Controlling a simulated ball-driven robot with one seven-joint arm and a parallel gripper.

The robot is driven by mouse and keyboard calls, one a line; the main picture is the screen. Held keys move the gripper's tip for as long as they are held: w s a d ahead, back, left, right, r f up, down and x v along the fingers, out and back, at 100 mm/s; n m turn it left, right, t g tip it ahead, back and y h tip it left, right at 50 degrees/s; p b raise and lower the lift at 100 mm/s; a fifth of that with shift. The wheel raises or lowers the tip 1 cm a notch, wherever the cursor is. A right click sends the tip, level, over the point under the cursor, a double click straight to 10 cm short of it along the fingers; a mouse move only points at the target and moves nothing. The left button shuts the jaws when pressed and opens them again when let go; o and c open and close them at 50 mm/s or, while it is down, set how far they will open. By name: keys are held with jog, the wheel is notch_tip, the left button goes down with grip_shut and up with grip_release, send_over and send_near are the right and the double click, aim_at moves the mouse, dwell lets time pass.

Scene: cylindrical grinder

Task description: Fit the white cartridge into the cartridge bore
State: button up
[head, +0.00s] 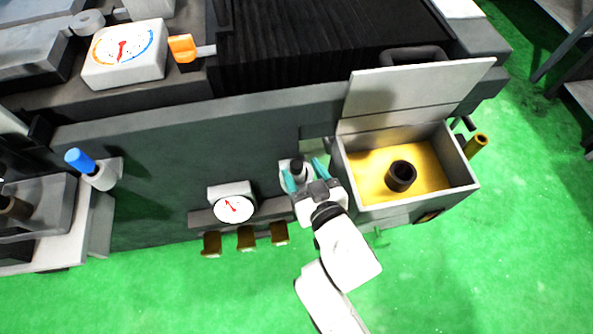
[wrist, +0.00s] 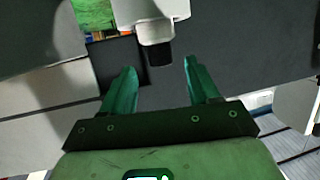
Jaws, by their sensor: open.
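My gripper (head: 304,173) is open, with its two teal fingers apart at the front of the machine. In the wrist view, the fingers (wrist: 160,66) are empty. A black hollow cylinder (head: 401,177) stands in the open box to the right of my gripper. Its round top opening looks like the cartridge bore. I see no other clear white cartridge.
The box (head: 458,190) has a yellow inside and a raised lid (head: 415,92). Left of my gripper are a round gauge (head: 233,208) and several brown knobs (head: 247,238). A blue-tipped handle (head: 80,160) stands at far left. The green floor in front is clear.

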aim_at(298, 167)
jog(key=x, duration=0.4)
jog(key=shift+a+f, duration=0.1)
jog(key=shift+f, duration=0.05)
jog(key=shift+s, duration=0.1)
grip_shut()
dwell(0.4)
